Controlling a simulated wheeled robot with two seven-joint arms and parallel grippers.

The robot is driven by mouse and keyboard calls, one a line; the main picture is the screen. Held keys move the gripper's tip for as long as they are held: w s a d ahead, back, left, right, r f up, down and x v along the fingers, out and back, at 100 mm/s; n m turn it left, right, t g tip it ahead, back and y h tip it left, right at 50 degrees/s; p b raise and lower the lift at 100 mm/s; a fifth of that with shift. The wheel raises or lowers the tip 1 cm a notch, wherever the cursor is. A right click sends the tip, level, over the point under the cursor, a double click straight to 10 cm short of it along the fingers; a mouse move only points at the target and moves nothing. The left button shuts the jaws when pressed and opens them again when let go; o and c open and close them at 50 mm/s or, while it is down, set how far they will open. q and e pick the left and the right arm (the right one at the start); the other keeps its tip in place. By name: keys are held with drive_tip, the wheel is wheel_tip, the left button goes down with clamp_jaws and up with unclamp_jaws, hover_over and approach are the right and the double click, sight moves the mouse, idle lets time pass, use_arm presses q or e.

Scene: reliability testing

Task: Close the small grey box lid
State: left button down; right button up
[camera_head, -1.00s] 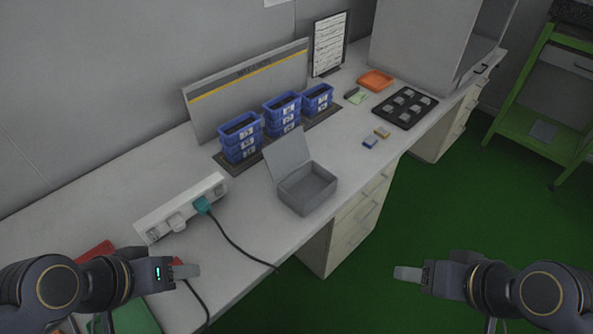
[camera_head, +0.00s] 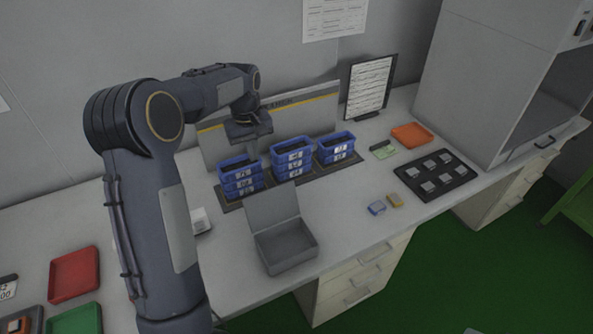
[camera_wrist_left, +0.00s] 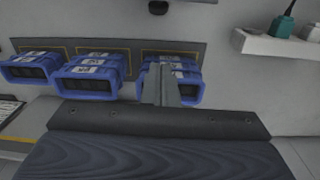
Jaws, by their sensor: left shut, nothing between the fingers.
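The small grey box (camera_head: 287,248) stands on the white bench near its front edge. Its lid (camera_head: 271,208) is open, standing up and leaning back at the box's rear. My left gripper (camera_head: 255,150) is shut and empty, pointing down behind the lid, by the left stack of blue bins. Its closed fingers (camera_wrist_left: 161,85) show in front of a blue bin in the left wrist view. I cannot make out the box in the wrist view. Only a pale sliver at the bottom edge of the head view, probably my right gripper's tip (camera_head: 472,331), shows.
Blue bin stacks (camera_head: 293,160) stand on a dark mat behind the box. A power strip (camera_wrist_left: 275,46) is largely hidden by my left arm in the head view. Small blue (camera_head: 377,208) and yellow blocks lie to the box's right. Red (camera_head: 74,274) and green trays lie at left.

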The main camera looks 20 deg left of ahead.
sight(271, 205)
use_arm(q)
drive_tip(key=s+d+f+p, duration=0.1)
drive_tip(key=d+f+p, duration=0.1)
drive_tip(key=f, duration=0.7)
drive_tip(key=shift+d+f+p, duration=0.25)
drive_tip(key=shift+d+p, duration=0.15)
drive_tip(key=shift+d, duration=0.15)
